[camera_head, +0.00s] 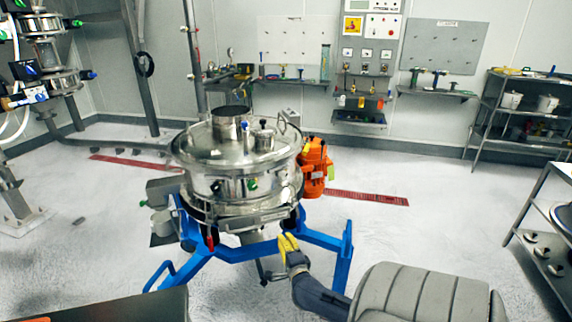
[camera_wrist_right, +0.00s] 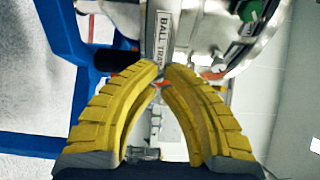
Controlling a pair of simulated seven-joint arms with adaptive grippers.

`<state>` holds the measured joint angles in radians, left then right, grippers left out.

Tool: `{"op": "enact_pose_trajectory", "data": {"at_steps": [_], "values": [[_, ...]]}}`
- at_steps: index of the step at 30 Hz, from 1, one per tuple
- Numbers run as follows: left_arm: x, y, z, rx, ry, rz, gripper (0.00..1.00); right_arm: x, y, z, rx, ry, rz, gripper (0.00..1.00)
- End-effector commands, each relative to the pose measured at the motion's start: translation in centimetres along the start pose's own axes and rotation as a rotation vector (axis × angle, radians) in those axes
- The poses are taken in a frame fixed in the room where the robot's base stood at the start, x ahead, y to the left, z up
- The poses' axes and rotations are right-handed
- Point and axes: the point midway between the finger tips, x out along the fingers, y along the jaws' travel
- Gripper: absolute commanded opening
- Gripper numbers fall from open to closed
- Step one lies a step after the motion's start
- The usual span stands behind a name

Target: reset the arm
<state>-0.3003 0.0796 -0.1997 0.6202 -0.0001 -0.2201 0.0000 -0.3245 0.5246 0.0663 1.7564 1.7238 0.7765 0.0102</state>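My right gripper (camera_head: 287,243) has yellow ribbed fingers and is low at the front right of the steel sifter (camera_head: 240,180). In the right wrist view its fingertips (camera_wrist_right: 162,68) nearly meet, and I see nothing clearly held between them. Just beyond the tips is a metal part labelled "BALL TRAY" (camera_wrist_right: 165,35); whether the tips touch it I cannot tell. My left gripper is not in view.
The sifter stands on a blue frame (camera_head: 345,255), close to my right gripper. An orange motor (camera_head: 314,165) is on its right. A dark surface (camera_head: 130,306) is at the lower left, and a metal shelf (camera_head: 548,240) at the right. Floor between is open.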

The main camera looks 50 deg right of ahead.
Motion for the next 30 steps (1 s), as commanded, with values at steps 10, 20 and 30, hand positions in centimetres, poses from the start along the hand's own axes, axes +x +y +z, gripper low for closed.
{"op": "enact_pose_trajectory", "data": {"at_steps": [10,20,30], "values": [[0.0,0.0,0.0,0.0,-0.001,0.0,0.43,-1.8,0.0,0.2,-0.006,-0.008,0.001,0.0],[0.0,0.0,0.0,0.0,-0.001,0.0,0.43,-3.3,7.0,3.4,-0.536,-0.257,-0.025,0.0],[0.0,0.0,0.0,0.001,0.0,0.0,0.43,-12.5,26.8,4.4,-1.174,-0.635,0.16,0.0]]}}
